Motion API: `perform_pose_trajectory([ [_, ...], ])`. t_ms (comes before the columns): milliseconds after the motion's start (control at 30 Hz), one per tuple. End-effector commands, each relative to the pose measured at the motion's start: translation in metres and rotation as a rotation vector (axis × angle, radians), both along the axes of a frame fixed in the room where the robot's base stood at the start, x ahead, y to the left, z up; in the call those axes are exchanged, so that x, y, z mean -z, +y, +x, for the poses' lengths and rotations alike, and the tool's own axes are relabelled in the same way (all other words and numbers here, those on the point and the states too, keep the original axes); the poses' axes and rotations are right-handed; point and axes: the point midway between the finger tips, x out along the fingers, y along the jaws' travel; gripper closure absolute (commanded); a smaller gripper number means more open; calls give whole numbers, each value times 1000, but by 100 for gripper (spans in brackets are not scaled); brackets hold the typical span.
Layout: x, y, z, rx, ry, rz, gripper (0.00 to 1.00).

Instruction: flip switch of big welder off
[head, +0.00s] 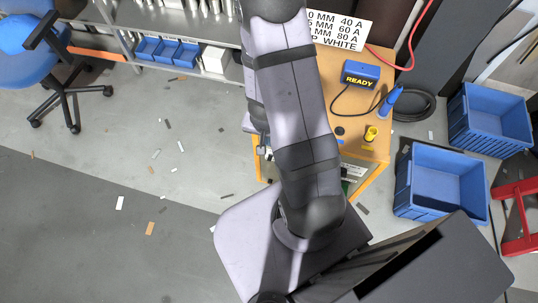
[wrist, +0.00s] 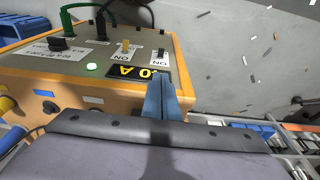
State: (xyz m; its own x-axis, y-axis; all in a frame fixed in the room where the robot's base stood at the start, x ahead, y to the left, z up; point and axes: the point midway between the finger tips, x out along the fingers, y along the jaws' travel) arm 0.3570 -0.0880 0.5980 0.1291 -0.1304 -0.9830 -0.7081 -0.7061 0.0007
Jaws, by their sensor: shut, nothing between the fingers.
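In the wrist view, an orange welder (wrist: 40,66) with a grey top panel fills the left half. The panel carries a yellow switch (wrist: 125,47) and a black switch (wrist: 160,55), each beside a white ON label. A green lamp (wrist: 92,67) is lit, and a black display (wrist: 128,73) shows yellow characters. My gripper (wrist: 165,80) is shut and empty, its blue fingers at the panel's near right edge, close to the display and below the black switch in the picture. I cannot tell whether they touch the panel. In the head view my arm hides the gripper and switches.
A black knob (wrist: 72,43) and green plug (wrist: 74,15) stand on the panel. In the head view, an orange bench (head: 376,148) holds a blue READY box (head: 361,75) and a blue torch (head: 390,101).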

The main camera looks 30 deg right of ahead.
Motion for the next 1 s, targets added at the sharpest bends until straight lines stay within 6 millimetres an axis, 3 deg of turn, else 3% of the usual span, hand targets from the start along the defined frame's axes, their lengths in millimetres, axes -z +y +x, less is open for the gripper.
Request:
perform_pose_trajectory([
  [467, 10, 0, 0, -1, 2, 3, 100],
  [667, 34, -3, 3, -1, 2, 2, 100],
  [1000, 94, -11, 11, -2, 2, 2, 100],
])
